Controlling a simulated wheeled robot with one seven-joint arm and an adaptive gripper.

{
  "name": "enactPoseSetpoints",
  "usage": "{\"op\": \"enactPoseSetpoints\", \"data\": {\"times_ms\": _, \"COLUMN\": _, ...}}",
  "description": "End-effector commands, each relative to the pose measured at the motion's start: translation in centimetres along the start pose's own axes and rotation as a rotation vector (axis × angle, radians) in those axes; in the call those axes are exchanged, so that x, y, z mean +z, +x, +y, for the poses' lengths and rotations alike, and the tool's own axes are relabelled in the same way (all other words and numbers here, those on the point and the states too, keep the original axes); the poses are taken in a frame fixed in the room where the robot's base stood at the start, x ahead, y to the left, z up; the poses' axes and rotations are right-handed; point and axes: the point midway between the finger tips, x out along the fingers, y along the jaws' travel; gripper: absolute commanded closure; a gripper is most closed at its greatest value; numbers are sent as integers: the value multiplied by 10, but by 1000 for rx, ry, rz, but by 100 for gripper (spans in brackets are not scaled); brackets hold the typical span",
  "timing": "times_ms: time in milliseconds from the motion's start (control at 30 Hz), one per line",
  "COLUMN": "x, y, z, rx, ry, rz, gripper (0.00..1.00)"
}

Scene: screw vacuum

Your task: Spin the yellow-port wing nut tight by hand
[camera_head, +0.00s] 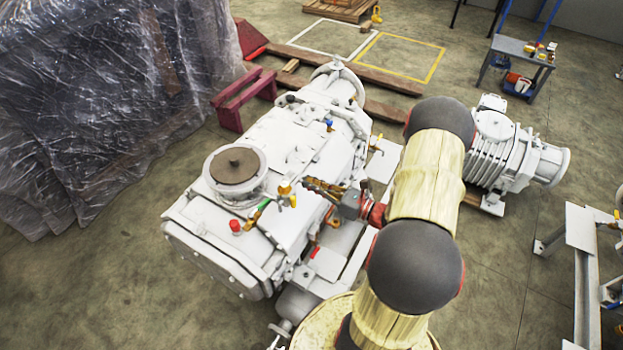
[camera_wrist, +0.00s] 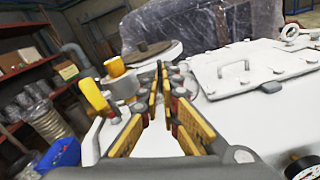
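The yellow port (camera_head: 285,189) is a small yellow fitting on top of the white pump (camera_head: 285,135), near the round flange with a brown disc (camera_head: 235,164). A small yellow-gold part beside it (camera_head: 293,201) may be its wing nut; its shape is too small to tell. In the wrist view, a yellow wing-like piece (camera_wrist: 96,96) and an orange-yellow knob (camera_wrist: 115,67) stand left of my fingers. My gripper (camera_head: 305,184) reaches in from the right above the pump. In the wrist view my gripper's (camera_wrist: 162,66) fingertips are together, with nothing visible between them.
A green-marked fitting (camera_head: 263,205) and a red cap (camera_head: 235,226) sit left of the yellow port. A raised cover with a handle (camera_wrist: 235,70) lies right of my fingers. A plastic-wrapped load (camera_head: 100,90) stands behind left. Open floor lies at the front left.

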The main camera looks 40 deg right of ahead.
Motion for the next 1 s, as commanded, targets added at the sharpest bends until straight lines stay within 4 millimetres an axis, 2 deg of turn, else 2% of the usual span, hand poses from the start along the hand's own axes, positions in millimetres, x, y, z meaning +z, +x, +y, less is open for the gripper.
{"op": "enactPoseSetpoints", "data": {"times_ms": 33, "x": 4, "y": 0, "z": 1, "rx": 0, "ry": 47, "rz": 0, "gripper": 100}}
{"op": "enactPoseSetpoints", "data": {"times_ms": 1000, "x": 3, "y": 0, "z": 0, "rx": -1, "ry": 967, "rz": -1, "gripper": 100}}
